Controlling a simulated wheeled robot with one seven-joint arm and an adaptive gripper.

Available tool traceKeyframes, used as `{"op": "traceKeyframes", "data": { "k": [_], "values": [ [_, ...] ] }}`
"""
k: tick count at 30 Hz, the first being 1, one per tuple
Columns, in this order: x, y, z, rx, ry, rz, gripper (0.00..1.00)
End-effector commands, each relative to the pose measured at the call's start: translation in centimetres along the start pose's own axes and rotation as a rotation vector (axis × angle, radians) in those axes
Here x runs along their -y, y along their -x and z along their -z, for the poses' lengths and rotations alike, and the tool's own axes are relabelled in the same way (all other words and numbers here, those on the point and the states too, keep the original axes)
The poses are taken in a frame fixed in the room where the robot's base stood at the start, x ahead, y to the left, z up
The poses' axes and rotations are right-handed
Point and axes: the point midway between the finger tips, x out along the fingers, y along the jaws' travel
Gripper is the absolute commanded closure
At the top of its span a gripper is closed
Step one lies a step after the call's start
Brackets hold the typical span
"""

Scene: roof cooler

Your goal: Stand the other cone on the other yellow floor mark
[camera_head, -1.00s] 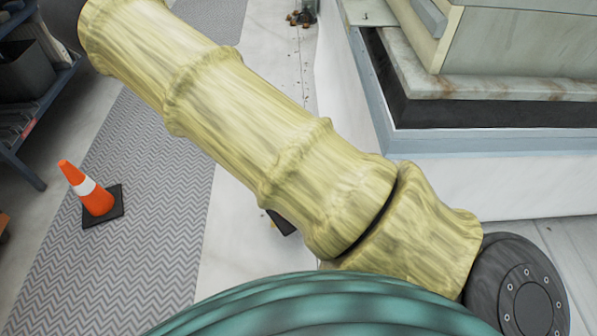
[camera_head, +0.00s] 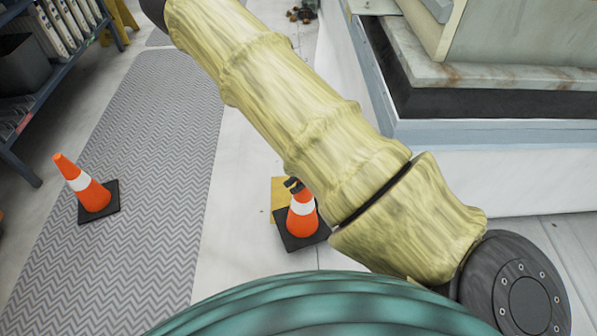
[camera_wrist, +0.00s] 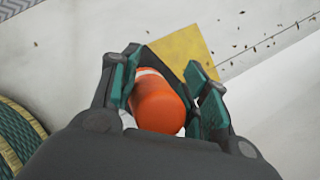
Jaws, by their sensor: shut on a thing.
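An orange cone (camera_head: 303,222) with a white band and black square base is beside my arm in the head view. Its base overlaps the near edge of a yellow floor mark (camera_head: 278,192) in that picture; I cannot tell whether it touches the floor. In the wrist view the cone (camera_wrist: 158,105) is between the teal fingers of my gripper (camera_wrist: 164,66), which is shut on it. The yellow mark (camera_wrist: 188,48) shows beyond the fingertips. A second orange cone (camera_head: 82,187) stands upright on the grey patterned walkway at the left.
A blue shelf unit (camera_head: 62,72) with bins stands at the upper left. The patterned walkway (camera_head: 150,150) runs along the left. A large pale housing on a raised curb (camera_head: 480,140) fills the right. Pale floor between walkway and curb is mostly clear.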

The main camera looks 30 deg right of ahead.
Motion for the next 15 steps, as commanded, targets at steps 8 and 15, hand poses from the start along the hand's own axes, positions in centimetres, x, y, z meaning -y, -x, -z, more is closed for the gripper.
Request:
{"op": "traceKeyframes", "data": {
  "k": [8, 15],
  "values": [
    [0.4, -0.5, -0.3, 0.002, 0.065, -0.036, 1.0],
    [3.5, -2.3, -2.7, 0.005, 0.063, -0.034, 1.0]
  ]
}}
